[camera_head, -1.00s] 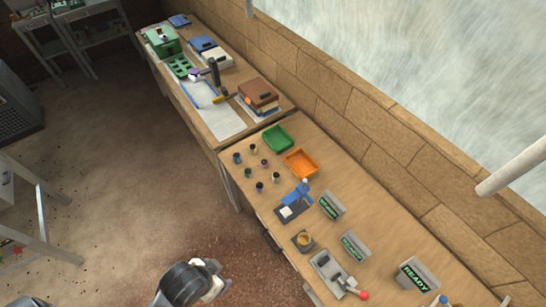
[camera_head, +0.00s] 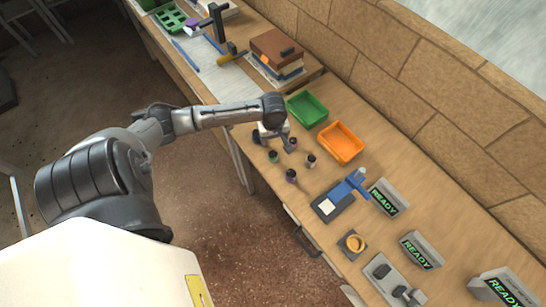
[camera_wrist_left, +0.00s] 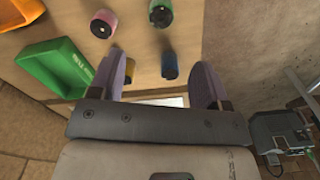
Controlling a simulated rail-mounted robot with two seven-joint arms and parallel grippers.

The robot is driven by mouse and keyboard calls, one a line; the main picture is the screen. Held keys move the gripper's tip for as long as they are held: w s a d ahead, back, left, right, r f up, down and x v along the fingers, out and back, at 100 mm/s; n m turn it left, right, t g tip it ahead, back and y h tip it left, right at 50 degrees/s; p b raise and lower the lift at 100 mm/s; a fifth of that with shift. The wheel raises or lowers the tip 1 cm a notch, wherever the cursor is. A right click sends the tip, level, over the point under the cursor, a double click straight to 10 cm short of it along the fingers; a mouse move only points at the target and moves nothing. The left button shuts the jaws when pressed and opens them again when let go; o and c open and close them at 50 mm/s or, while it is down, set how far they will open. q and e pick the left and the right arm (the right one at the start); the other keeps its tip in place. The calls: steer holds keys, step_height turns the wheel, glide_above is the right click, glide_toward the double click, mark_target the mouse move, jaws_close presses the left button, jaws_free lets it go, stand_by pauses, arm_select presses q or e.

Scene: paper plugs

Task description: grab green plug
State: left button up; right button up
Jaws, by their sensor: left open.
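The green plug (camera_head: 273,156) stands on the near table in the head view, close to the table's left edge. A dark teal-green plug, which I take to be the same one, shows at the top of the left wrist view (camera_wrist_left: 160,13). My left gripper (camera_head: 282,140) is over the plug group, just above and right of the green plug in the picture. In the left wrist view its two fingers (camera_wrist_left: 160,82) are spread with nothing held. A blue plug (camera_wrist_left: 170,65) appears between them, and the green plug lies beyond their tips. My right gripper is not in view.
A yellow plug (camera_wrist_left: 107,68) is partly hidden by a finger. Green (camera_head: 307,109) and orange (camera_head: 340,143) trays lie towards the wall. A blue device (camera_head: 347,190) stands further right.

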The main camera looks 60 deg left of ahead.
arm_select(q)
steer(key=b, duration=0.1)
glide_above(273, 154)
steer(key=shift+n, duration=0.3)
step_height(273, 154, down, 8)
steer(key=shift+w+r, duration=0.15)
steer(key=shift+r, duration=0.05)
steer(key=shift+a+f, duration=0.1)
steer(key=shift+f, duration=0.85)
steer(key=shift+f+b, duration=0.6)
steer(key=shift+f, duration=1.5)
steer(key=c, duration=1)
